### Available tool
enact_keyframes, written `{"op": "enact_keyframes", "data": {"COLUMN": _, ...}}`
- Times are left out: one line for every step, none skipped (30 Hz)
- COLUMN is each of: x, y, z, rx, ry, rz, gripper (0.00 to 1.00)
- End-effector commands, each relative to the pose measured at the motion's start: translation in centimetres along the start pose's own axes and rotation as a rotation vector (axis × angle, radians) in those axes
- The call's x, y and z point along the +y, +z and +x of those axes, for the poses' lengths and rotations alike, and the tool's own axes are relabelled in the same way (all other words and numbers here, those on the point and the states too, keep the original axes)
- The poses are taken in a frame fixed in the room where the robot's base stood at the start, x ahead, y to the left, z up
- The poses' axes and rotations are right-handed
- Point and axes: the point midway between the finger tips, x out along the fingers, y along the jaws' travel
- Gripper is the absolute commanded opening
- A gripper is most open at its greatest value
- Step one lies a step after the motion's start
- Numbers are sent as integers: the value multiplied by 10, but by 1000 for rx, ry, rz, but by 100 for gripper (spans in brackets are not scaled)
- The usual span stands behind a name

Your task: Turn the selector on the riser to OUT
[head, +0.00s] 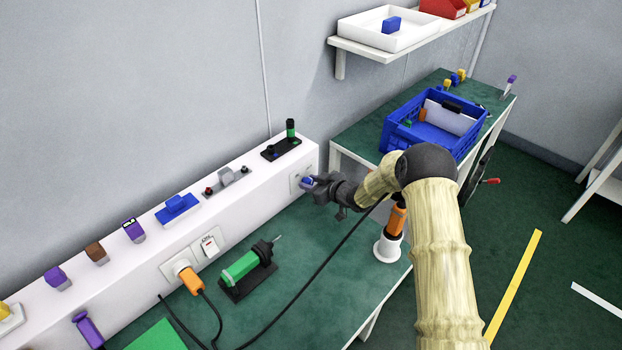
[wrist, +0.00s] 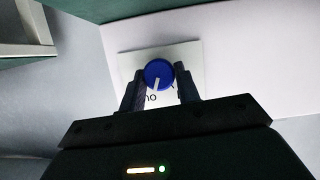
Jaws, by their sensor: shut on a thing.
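The selector is a round blue knob (wrist: 158,73) with a white pointer mark, on a pale plate (wrist: 128,62) on the riser's face (wrist: 245,60). In the wrist view the pointer aims down and slightly left, toward partly hidden lettering that looks like "no" in this view. Another mark lies at the right finger, mostly hidden. My gripper (wrist: 160,86) has a finger on each side of the knob and is shut on it. In the head view my gripper (head: 314,185) is at the right end of the white riser (head: 120,262), partly covering the plate.
A green screwdriver-like tool (head: 240,268) lies on the green bench below the riser. An orange plug (head: 189,279) sits in a socket, and a black cable (head: 322,268) crosses the bench. An orange-handled tool in a white holder (head: 388,249) stands near my arm.

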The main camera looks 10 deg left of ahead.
Motion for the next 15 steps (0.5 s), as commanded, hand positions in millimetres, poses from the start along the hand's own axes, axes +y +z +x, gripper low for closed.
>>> {"op": "enact_keyframes", "data": {"x": 2, "y": 0, "z": -2, "rx": -4, "ry": -9, "rz": 28, "gripper": 9}}
{"op": "enact_keyframes", "data": {"x": 2, "y": 0, "z": -2, "rx": -4, "ry": -14, "rz": 43, "gripper": 9}}
{"op": "enact_keyframes", "data": {"x": 2, "y": 1, "z": -2, "rx": -5, "ry": -23, "rz": 61, "gripper": 9}}
{"op": "enact_keyframes", "data": {"x": 2, "y": 1, "z": -2, "rx": -5, "ry": -27, "rz": 74, "gripper": 9}}
{"op": "enact_keyframes", "data": {"x": 2, "y": 1, "z": -1, "rx": -5, "ry": -32, "rz": 83, "gripper": 9}}
{"op": "enact_keyframes", "data": {"x": 2, "y": 1, "z": -1, "rx": -4, "ry": -37, "rz": 96, "gripper": 9}}
{"op": "enact_keyframes", "data": {"x": 2, "y": 1, "z": -1, "rx": -4, "ry": -40, "rz": 103, "gripper": 9}}
{"op": "enact_keyframes", "data": {"x": 2, "y": 1, "z": -1, "rx": -4, "ry": -43, "rz": 110, "gripper": 9}}
{"op": "enact_keyframes", "data": {"x": 2, "y": 2, "z": -1, "rx": -4, "ry": -46, "rz": 117, "gripper": 9}}
{"op": "enact_keyframes", "data": {"x": 2, "y": 2, "z": -1, "rx": -4, "ry": -48, "rz": 122, "gripper": 9}}
{"op": "enact_keyframes", "data": {"x": 2, "y": 2, "z": -1, "rx": -4, "ry": -49, "rz": 125, "gripper": 9}}
{"op": "enact_keyframes", "data": {"x": 2, "y": 2, "z": -1, "rx": -4, "ry": -51, "rz": 129, "gripper": 9}}
{"op": "enact_keyframes", "data": {"x": 2, "y": 3, "z": -1, "rx": -4, "ry": -52, "rz": 131, "gripper": 9}}
{"op": "enact_keyframes", "data": {"x": 2, "y": 3, "z": -1, "rx": -5, "ry": -52, "rz": 132, "gripper": 9}}
{"op": "enact_keyframes", "data": {"x": 2, "y": 3, "z": -1, "rx": -5, "ry": -53, "rz": 133, "gripper": 9}}
